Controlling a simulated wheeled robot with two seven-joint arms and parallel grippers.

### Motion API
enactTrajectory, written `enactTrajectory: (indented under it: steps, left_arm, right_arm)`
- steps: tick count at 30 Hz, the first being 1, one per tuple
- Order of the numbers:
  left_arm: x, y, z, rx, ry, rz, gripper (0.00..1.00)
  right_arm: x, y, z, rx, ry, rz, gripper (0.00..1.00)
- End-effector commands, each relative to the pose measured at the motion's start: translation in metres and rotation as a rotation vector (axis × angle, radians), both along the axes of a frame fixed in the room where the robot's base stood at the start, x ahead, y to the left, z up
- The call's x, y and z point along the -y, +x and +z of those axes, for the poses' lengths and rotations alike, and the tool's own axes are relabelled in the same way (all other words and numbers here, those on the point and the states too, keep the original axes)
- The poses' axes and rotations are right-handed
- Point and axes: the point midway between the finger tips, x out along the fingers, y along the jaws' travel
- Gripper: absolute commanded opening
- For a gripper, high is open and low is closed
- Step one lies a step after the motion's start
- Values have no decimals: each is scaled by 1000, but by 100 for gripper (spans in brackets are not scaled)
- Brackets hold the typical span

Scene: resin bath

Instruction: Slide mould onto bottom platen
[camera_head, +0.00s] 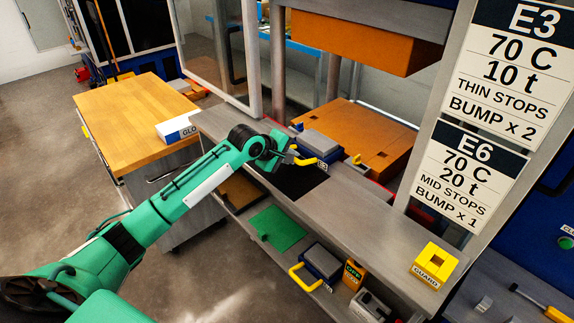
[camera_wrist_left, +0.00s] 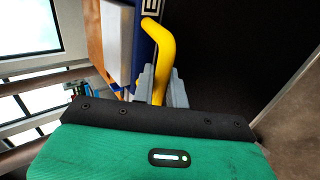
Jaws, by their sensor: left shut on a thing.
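The mould (camera_head: 320,141) is a grey-topped, blue-sided block with a yellow handle and a small white label. It lies at the front edge of the orange bottom platen (camera_head: 377,131), by a dark plate on the grey ledge. How far it overlaps the platen I cannot tell. My left gripper (camera_head: 290,158) is shut on the mould's yellow handle. In the left wrist view the handle (camera_wrist_left: 160,52) stands between the grey fingers (camera_wrist_left: 161,88), with the mould's blue side (camera_wrist_left: 143,35) beyond. My right gripper is not in view.
The orange upper platen (camera_head: 357,41) hangs above with an open gap below. A second blue mould (camera_head: 322,261) with a yellow handle is on the lower shelf. A yellow guard block (camera_head: 436,260) sits on the ledge at right. A wooden-topped cabinet (camera_head: 125,110) stands at left.

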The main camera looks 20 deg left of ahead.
Motion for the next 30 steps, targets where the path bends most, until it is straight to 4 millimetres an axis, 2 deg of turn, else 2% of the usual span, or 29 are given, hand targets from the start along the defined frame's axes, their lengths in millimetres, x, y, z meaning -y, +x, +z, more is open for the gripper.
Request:
enactTrajectory:
  steps: [18,30]
  left_arm:
    - [20,46,1,2,-1,-1,0]
    - [23,53,0,1,0,-1,0]
  right_arm:
    - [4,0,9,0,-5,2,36]
    - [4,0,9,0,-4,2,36]
